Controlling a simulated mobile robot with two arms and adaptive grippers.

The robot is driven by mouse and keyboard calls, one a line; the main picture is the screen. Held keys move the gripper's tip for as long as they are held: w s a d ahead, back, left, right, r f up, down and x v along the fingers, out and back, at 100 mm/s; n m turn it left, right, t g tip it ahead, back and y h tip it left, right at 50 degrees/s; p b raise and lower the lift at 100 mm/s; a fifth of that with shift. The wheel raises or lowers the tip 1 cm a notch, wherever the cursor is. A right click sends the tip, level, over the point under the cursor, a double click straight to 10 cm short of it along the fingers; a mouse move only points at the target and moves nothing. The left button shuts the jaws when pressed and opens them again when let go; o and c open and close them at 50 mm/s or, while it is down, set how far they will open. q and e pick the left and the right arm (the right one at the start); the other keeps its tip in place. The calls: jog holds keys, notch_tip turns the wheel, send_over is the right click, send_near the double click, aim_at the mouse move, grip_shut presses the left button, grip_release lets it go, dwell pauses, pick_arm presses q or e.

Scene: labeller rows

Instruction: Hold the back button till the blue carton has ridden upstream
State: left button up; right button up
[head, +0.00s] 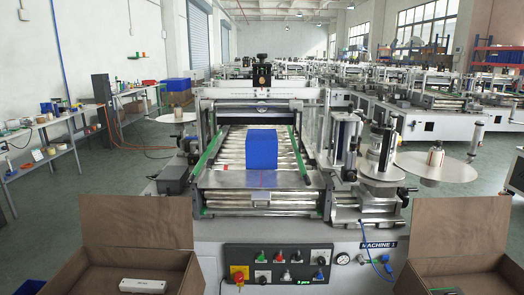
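The blue carton (261,150) stands upright on the roller conveyor (235,148) of the labelling machine, between two green guide rails. It sits around the middle of the rollers, a little right of centre. The control panel (262,281) is on the machine's front, below the conveyor. It carries several small knobs and buttons and a red and yellow emergency stop (239,273). I cannot read which one is the back button. Neither of my grippers is in view.
Open brown boxes stand at the lower left (140,222) and lower right (450,228), flanking the panel. A white item (143,286) lies in the left one. A label spool disc (437,168) juts out at right. Shelves with clutter stand at far left.

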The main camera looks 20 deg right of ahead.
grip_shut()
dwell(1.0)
